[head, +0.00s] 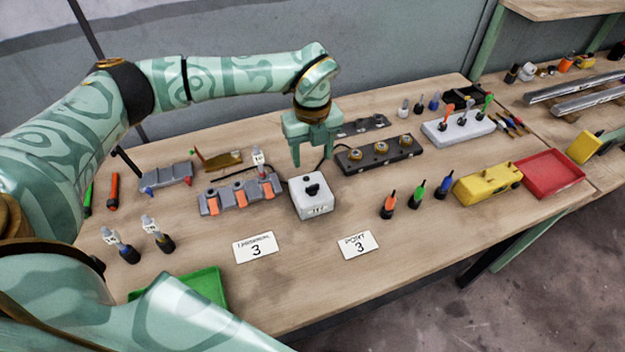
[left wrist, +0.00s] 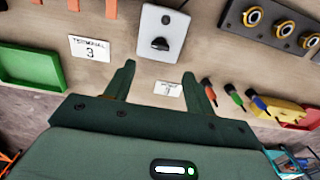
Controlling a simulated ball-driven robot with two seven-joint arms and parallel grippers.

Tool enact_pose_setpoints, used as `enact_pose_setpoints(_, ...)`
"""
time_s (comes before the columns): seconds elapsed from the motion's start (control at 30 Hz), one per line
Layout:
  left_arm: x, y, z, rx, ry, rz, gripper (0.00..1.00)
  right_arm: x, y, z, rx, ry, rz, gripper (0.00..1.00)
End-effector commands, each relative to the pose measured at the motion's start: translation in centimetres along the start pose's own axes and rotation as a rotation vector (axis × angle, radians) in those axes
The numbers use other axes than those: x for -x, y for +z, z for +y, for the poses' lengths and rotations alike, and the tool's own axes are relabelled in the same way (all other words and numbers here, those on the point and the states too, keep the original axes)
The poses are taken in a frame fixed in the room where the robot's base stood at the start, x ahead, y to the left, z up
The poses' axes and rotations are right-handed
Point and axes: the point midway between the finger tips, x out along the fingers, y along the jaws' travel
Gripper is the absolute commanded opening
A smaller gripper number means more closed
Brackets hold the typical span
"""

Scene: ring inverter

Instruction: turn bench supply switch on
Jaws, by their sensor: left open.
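The bench supply appears to be the white box (head: 313,204) with a black knob-like switch (head: 312,189) on top, standing near the middle of the bench. In the left wrist view the white box (left wrist: 163,45) is at the top centre, with its black switch (left wrist: 160,44) beyond my fingertips. My left gripper (head: 312,160) is open and empty, pointing down just behind the box in the head view. Its two spread fingers also show in the left wrist view (left wrist: 160,76). I see no contact with the box. My right gripper is not in view.
A terminal block with orange parts (head: 240,193) stands left of the box. A dark block with brass rings (head: 380,153) is behind right. Cards (head: 255,247) lie in front. Colored plugs (head: 416,193) and a yellow block (head: 487,184) stand right. A green tray (head: 205,287) is front left.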

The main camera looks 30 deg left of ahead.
Motion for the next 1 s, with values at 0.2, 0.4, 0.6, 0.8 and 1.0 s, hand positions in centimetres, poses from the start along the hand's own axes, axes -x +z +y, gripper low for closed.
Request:
enact_pose_setpoints(0.2,-5.8,-0.1,0.0,-0.001,0.002,0.003,0.55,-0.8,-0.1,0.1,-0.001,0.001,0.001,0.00)
enact_pose_setpoints(0.4,-9.1,-0.1,0.0,0.000,0.001,0.003,0.55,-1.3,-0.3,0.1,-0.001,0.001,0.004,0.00)
enact_pose_setpoints(0.6,-10.2,0.0,0.0,0.000,-0.001,0.002,0.55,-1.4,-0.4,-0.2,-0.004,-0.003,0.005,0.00)
enact_pose_setpoints(0.8,-10.3,0.0,0.0,-0.001,-0.001,0.001,0.55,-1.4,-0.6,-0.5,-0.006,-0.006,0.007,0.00)
enact_pose_setpoints(1.0,-10.2,0.0,0.0,-0.001,-0.001,0.001,0.10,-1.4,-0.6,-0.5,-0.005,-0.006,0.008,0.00)
